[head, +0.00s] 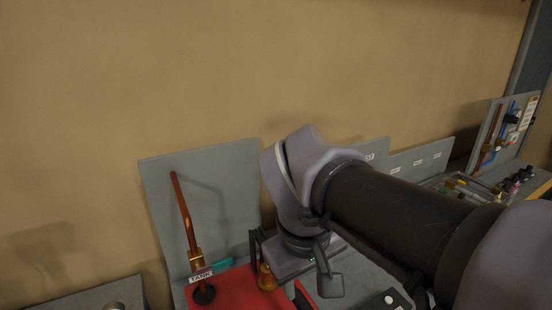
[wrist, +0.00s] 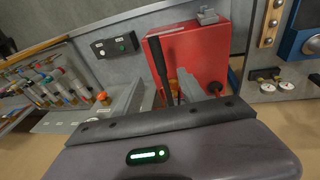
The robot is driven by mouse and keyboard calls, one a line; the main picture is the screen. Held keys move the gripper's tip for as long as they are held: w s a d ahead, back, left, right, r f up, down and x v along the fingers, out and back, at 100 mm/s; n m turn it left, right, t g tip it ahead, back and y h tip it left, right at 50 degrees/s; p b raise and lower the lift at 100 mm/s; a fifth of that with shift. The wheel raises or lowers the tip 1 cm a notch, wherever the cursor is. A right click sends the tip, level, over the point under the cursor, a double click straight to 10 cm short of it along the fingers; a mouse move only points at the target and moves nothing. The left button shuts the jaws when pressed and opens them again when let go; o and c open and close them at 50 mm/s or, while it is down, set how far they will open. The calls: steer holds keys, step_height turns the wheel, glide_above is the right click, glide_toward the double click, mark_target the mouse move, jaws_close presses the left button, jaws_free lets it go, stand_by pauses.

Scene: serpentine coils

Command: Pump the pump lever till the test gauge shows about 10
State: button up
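The red pump box (head: 235,290) lies below my gripper in the head view; it also shows in the wrist view (wrist: 205,60). A brass fitting (head: 266,278) sits on the box near my gripper. My gripper (head: 292,262) points down over the box, with its fingers spread apart and nothing visibly held. I cannot tell whether it touches the lever. A blue-cased gauge (wrist: 312,45) is cut off at the right edge of the wrist view; its reading is not legible.
A copper pipe (head: 184,215) with a TANK label (head: 201,275) rises at the box's left, before a grey panel (head: 225,165). A switch box (wrist: 114,45) and several coloured fittings (wrist: 55,85) are left.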

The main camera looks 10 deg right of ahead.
steer(key=s+f+m+t+y+b, duration=0.1)
steer(key=s+f+m+b, duration=0.3)
steer(key=f+b, duration=0.4)
steer(key=s+f+m+t+y+b, duration=0.2)
steer(key=s+f+m+b, duration=0.2)
steer(key=f+b, duration=0.5)
step_height(320, 180, down, 6)
steer(key=shift+s+a+r+b, duration=0.25)
steer(key=shift+s+a+b, duration=0.05)
steer(key=shift+a, duration=0.05)
